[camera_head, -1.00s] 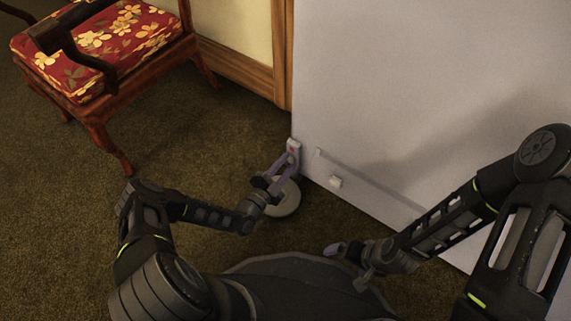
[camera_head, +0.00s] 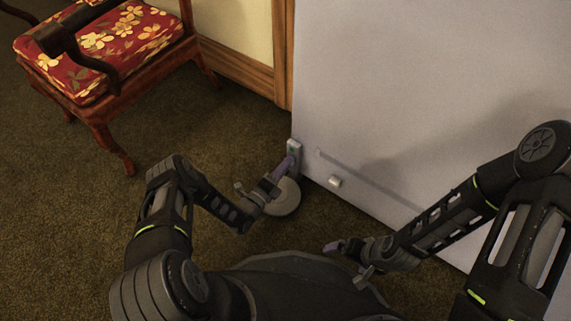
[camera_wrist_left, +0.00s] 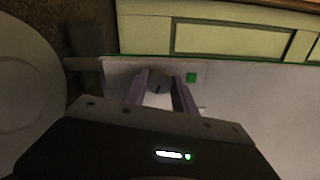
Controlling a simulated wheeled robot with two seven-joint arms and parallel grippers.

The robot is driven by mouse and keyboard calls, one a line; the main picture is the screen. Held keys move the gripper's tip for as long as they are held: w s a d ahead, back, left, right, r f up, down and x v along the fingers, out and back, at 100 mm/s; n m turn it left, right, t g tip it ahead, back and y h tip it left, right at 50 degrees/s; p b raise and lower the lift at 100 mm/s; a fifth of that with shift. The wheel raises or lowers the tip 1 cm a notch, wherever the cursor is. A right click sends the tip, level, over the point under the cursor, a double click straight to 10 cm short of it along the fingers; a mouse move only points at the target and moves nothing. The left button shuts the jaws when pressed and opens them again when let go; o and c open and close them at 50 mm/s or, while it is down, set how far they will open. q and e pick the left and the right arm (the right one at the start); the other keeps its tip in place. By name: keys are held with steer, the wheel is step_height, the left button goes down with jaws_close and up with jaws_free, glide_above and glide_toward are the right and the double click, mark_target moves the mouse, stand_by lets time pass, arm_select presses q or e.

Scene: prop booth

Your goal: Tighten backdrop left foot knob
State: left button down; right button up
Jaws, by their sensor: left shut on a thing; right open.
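The backdrop (camera_head: 420,80) is a large pale upright panel. At its lower left edge is a small grey bracket (camera_head: 294,147) with a green mark, which shows as a green square (camera_wrist_left: 191,77) in the left wrist view. In the head view the fingers hide the knob. My right gripper (camera_head: 336,247) is open and empty, low in front of the panel, apart from it.
A wooden chair with a red floral seat (camera_head: 105,45) stands at the upper left. A small white block (camera_head: 335,182) is at the panel's lower part. Wood trim (camera_head: 235,67) runs along the wall behind. The carpet (camera_head: 80,220) at left is clear.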

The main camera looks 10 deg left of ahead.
arm_select(q)
steer(key=shift+m, duration=0.5)
steer(key=c, duration=1)
jaws_free()
steer(key=p+v, duration=0.2)
steer(key=v, duration=0.6)
steer(key=shift+p, duration=0.35)
steer(key=shift+w, duration=0.1)
